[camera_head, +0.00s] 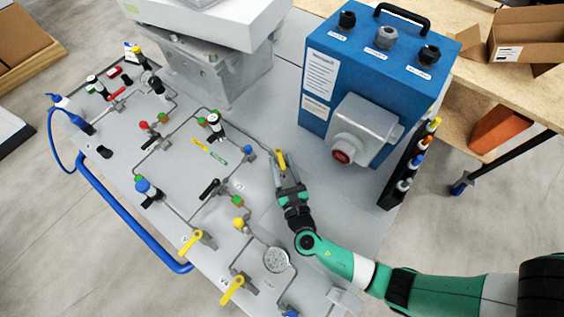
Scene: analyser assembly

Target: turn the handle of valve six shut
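My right gripper (283,172) reaches in from the lower right, over the panel (255,180) in front of the blue box. Its fingertips are at a small yellow valve handle (281,159), which points away from the gripper. The valve body below this handle is hidden by the gripper. I cannot tell whether the fingers are closed on the handle or only around it. Two more yellow handles show lower left, one upper (191,241) and one lower (232,290). No label reading six is legible. My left gripper is not in view.
Black (209,189) and red (117,94) handles, pipes and gauges cover the panel's left. A dark rack (409,165) stands at the right edge.

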